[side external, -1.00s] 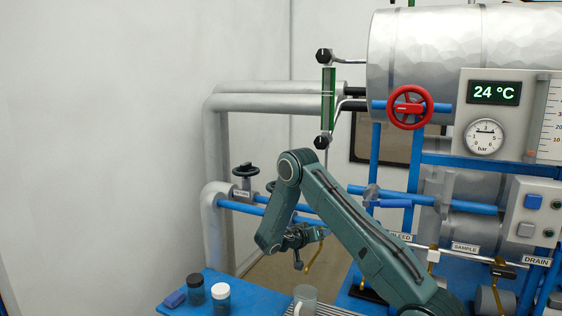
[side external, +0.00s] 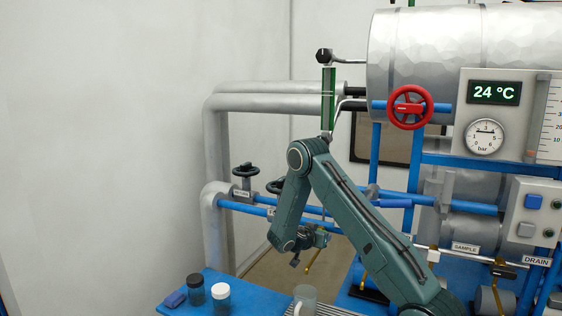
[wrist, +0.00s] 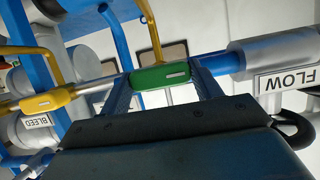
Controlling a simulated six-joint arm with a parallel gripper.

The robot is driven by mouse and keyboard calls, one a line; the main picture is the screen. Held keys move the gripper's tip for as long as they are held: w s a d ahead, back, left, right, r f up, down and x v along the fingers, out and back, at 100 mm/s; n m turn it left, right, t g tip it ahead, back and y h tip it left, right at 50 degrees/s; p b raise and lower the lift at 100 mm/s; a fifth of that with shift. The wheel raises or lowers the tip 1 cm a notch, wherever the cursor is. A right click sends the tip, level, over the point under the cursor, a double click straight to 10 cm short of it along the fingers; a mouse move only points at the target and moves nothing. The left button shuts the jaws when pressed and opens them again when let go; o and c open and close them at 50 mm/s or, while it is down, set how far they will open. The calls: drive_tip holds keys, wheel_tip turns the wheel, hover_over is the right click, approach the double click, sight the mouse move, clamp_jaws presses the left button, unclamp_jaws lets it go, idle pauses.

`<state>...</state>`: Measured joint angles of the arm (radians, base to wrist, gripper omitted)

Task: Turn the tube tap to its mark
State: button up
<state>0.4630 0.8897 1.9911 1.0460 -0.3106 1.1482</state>
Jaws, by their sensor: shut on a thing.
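In the wrist view my gripper (wrist: 163,84) is closed around a green tap handle (wrist: 162,77), with one finger at each end of it. The handle lies roughly crosswise in the picture, and a brass tube (wrist: 153,35) runs up from it. In the side view my gripper (side external: 320,238) is low beside the blue pipes, at the top of a brass tube (side external: 314,260). The handle is too small to make out clearly there. I cannot make out the tap's mark in either view.
A yellow handle (wrist: 48,100) and a BLEED label (wrist: 38,121) lie left of the gripper in the wrist view. A FLOW label (wrist: 287,82) is at right.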

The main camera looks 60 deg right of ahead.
drive_tip(key=o, duration=1)
drive_tip(key=shift+a, duration=0.15)
drive_tip(key=v, duration=1.3)
drive_tip(key=shift+a+r, duration=0.2)
drive_tip(key=shift+a, duration=0.05)
